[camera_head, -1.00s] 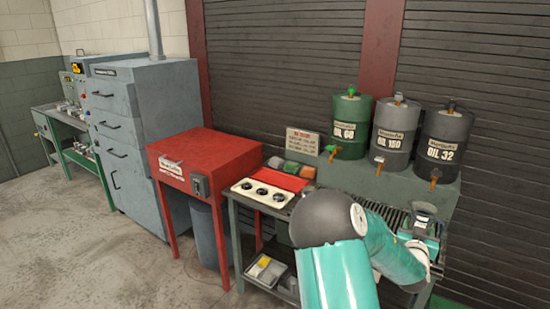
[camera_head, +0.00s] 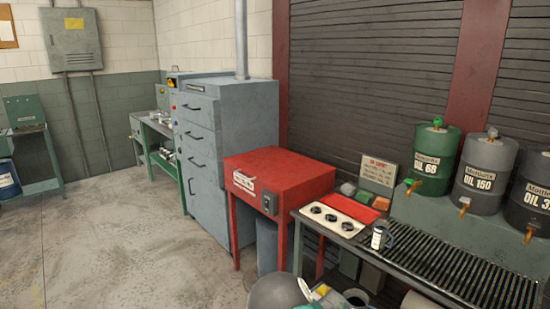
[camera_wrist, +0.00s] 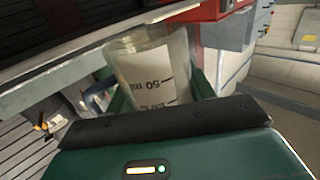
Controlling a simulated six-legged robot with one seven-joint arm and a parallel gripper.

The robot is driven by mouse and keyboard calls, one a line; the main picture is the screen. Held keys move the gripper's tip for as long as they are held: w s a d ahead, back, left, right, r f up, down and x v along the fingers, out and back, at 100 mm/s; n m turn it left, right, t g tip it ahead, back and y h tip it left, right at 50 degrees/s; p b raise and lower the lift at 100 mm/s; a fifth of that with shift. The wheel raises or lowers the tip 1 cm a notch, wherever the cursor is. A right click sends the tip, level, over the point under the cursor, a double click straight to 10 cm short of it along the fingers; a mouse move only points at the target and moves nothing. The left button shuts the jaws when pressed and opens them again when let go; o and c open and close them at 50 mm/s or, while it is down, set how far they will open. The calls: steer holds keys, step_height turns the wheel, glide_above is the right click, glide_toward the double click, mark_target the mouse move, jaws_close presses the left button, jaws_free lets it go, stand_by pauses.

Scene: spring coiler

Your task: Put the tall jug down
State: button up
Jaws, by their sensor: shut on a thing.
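In the wrist view a clear jug (camera_wrist: 150,68) with a white measuring label, marked 50 ml, stands tilted in the picture between the green fingers of my gripper (camera_wrist: 160,92). The gripper is shut on it. The jug's lower part is hidden behind the gripper body. A blue curved piece, perhaps its handle, shows at its left. Another small, pale-labelled vessel (camera_head: 379,238) with a dark handle stands on the left end of the slatted bench (camera_head: 455,262).
Oil drums (camera_head: 438,160) with taps stand on a raised shelf behind the slats. A white panel with black dials (camera_head: 330,219) and a red cabinet (camera_head: 272,170) stand to the left. The slats right of the small vessel look clear. Open floor (camera_head: 110,240) lies at the left.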

steer(key=s+a+f+n+y, duration=0.1)
steer(key=s+a+f+y, duration=0.1)
steer(key=a, duration=0.6)
step_height(320, 180, down, 2)
steer(key=shift+s+a+f+n+y, duration=0.1)
steer(key=shift+s+a+n+y, duration=0.2)
steer(key=shift+s+n+y, duration=0.15)
steer(key=shift+a, duration=0.15)
steer(key=shift+d, duration=0.25)
steer(key=shift+a, duration=0.15)
steer(key=w+d+r+m+h, duration=0.1)
steer(key=w+d+r+h, duration=0.15)
steer(key=d, duration=0.45)
steer(key=w+d+r+m+h, duration=0.1)
steer(key=d+r+m+h, duration=0.1)
steer(key=d+r, duration=0.35)
steer(key=s+d+r+m+g+h, duration=0.1)
steer(key=d+r, duration=0.4)
steer(key=d, duration=0.6)
steer(key=s+d+r+m+g+h, duration=0.2)
steer(key=s+d+r+m+h, duration=0.1)
steer(key=d, duration=0.8)
steer(key=s+d+r+m+g+h, duration=0.2)
steer(key=s+d+r+h, duration=0.2)
steer(key=d, duration=0.7)
step_height(320, 180, up, 3)
steer(key=shift+s+f+h, duration=0.1)
steer(key=shift+s+h, duration=0.2)
steer(key=shift+s, duration=0.95)
